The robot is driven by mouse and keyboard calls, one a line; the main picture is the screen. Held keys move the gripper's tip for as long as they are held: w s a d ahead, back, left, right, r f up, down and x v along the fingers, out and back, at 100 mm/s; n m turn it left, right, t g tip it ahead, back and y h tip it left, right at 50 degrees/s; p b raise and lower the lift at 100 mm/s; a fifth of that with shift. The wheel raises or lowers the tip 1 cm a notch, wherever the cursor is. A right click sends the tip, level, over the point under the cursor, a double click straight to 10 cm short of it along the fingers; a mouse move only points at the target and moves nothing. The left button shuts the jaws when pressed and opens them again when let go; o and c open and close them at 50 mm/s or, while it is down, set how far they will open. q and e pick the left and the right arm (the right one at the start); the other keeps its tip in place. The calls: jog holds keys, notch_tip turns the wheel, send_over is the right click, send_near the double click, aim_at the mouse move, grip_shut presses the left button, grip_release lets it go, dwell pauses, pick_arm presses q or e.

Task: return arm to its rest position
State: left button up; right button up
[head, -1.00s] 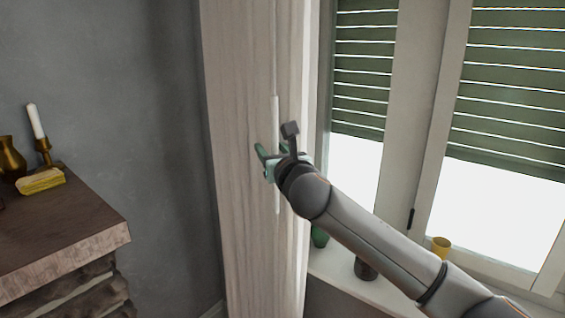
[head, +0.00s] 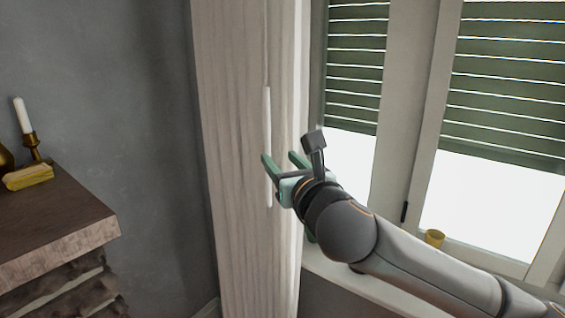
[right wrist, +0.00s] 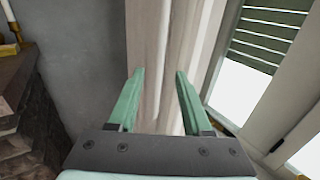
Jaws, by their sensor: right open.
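My right gripper (head: 279,162) is open and empty in the head view. My right arm comes in from the lower right. My left gripper is not in view.
A wooden mantel (head: 50,230) at left bears a white candle in a brass holder (head: 31,145) and a yellow block (head: 28,177).

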jog(key=s+d+f+m+g+p, duration=0.1)
jog(key=s+d+f+m+g, duration=0.15)
jog(key=f+m, duration=0.95)
jog(key=s+d+f+m+g+p, duration=0.1)
jog(key=s+f+m+g, duration=0.15)
jog(key=f+m, duration=0.9)
jog(key=s+d+f+m+g+h, duration=0.1)
jog(key=s+d+f+m, duration=0.3)
jog(key=s+f, duration=0.4)
jog(key=s+d+f+m+h, duration=0.1)
jog(key=s+d+f+m, duration=0.4)
jog(key=s+f, duration=0.3)
jog(key=s+d+f+m+g+h, duration=0.1)
jog(key=s+d+f+m, duration=0.4)
jog(key=s+f, duration=0.3)
notch_tip(320, 180, down, 4)
jog(key=shift+s+r+g+h+p, duration=0.15)
jog(key=shift+s+g+h+p, duration=0.15)
jog(key=shift+h+p, duration=0.1)
jog(key=shift+m, duration=0.25)
jog(key=shift+d, duration=0.15)
